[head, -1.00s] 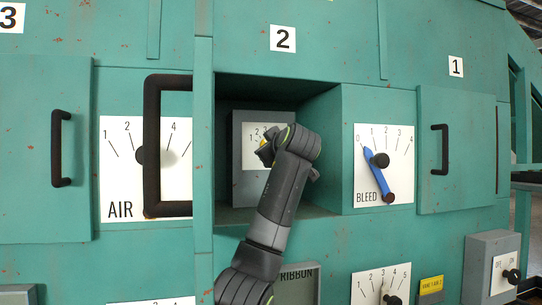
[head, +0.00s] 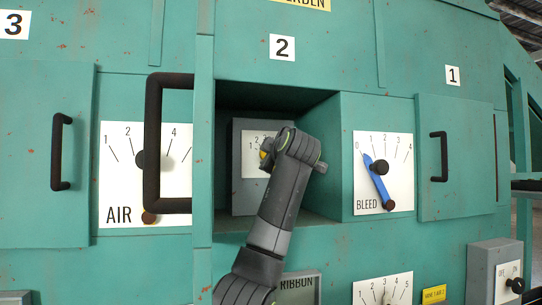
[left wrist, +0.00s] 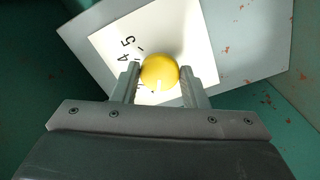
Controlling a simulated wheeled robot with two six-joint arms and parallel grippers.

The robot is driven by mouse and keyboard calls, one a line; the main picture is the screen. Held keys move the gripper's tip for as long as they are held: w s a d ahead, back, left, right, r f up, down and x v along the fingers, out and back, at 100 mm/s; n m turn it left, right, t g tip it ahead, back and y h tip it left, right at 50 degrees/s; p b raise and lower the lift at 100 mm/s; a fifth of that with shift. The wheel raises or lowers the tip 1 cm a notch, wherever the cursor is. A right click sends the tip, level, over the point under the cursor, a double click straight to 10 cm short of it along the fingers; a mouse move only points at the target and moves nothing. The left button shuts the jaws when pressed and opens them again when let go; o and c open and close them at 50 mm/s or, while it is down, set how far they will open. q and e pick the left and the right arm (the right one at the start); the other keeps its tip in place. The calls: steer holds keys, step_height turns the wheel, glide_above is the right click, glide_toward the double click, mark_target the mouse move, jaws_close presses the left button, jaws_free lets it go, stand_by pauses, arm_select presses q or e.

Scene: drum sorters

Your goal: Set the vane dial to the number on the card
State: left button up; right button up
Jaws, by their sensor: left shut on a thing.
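A grey box (head: 241,196) with a white dial face (head: 250,170) sits inside the recess under the number 2. The face shows 1 and 2 in the head view; the left wrist view shows 4 and 5 on the face (left wrist: 122,33). My left gripper (head: 267,156) reaches into the recess and is shut on a yellow knob (left wrist: 159,73) in front of the face. My gripper hides much of the dial and its pointer. A yellow card (head: 434,294) at the lower right has small print, seemingly "VANE 1 AIR 2". My right gripper is not in view.
The recess walls (head: 318,150) stand close around my left arm. A black handle (head: 153,145) stands out left of the recess, before the AIR dial (head: 118,180). The BLEED dial (head: 397,175) with a blue pointer (head: 378,182) is to the right.

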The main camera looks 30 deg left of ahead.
arm_select(q)
steer(key=o, duration=1)
steer(key=shift+c, duration=0.2)
steer(key=b+v, duration=0.8)
steer(key=v, duration=0.9)
steer(key=shift+d+b, duration=0.25)
steer(key=shift+b, duration=0.1)
